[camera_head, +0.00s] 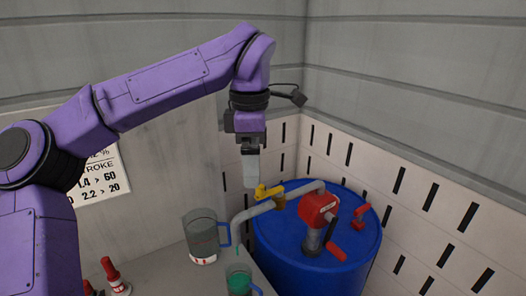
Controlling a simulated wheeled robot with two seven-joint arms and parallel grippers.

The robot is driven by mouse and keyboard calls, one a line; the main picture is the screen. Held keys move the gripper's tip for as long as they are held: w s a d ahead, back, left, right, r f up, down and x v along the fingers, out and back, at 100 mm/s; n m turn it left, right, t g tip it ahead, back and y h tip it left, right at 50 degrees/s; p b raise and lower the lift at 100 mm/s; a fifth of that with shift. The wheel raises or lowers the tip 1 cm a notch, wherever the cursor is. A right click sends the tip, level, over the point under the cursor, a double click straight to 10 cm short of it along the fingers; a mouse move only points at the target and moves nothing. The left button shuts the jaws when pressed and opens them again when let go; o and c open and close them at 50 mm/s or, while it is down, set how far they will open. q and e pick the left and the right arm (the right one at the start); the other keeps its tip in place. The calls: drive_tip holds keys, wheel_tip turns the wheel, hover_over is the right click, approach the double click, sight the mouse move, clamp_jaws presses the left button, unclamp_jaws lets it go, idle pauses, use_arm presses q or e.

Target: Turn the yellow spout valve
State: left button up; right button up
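The yellow spout valve (266,191) sits on the grey spout pipe (258,209), which curves out from the pump on the blue drum and bends down at its left end. My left gripper (250,180) points straight down from my purple arm. Its pale fingertips are just above and slightly left of the yellow valve handle. The fingers line up in this view, so I cannot tell if they are open or shut, or whether they touch the valve. My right gripper is not in view.
The blue drum (345,262) carries a red pump head (317,208) with a red crank handle. A clear jug (202,232) and a jug with green liquid (239,283) stand left of the drum. Red-and-white objects (113,275) stand at lower left. Slotted walls (420,200) close in behind.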

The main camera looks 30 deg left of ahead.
sight(261, 185)
use_arm(q)
drive_tip(key=w+f+b, duration=0.1)
drive_tip(key=f, duration=0.1)
drive_tip(key=w+f+b, duration=0.1)
drive_tip(key=w+f, duration=0.1)
drive_tip(key=w+f+b, duration=0.1)
drive_tip(key=f, duration=0.2)
drive_tip(key=shift+w+d+f+b, duration=0.1)
drive_tip(key=shift+w+b, duration=0.05)
drive_tip(key=shift+b, duration=0.25)
drive_tip(key=shift+w+f+b, duration=0.15)
drive_tip(key=shift+f+b, duration=0.2)
drive_tip(key=shift+f, duration=0.1)
drive_tip(key=shift+s+f+b, duration=0.25)
drive_tip(key=shift+s+b, duration=0.1)
drive_tip(key=shift+s, duration=0.5)
drive_tip(key=shift+s+r, duration=0.1)
drive_tip(key=shift+s, duration=0.25)
drive_tip(key=shift+w, duration=0.35)
drive_tip(key=shift+w+f, duration=0.2)
drive_tip(key=shift+w, duration=0.05)
drive_tip(key=c, duration=0.5)
drive_tip(key=shift+s, duration=0.1)
drive_tip(key=c, duration=1.2)
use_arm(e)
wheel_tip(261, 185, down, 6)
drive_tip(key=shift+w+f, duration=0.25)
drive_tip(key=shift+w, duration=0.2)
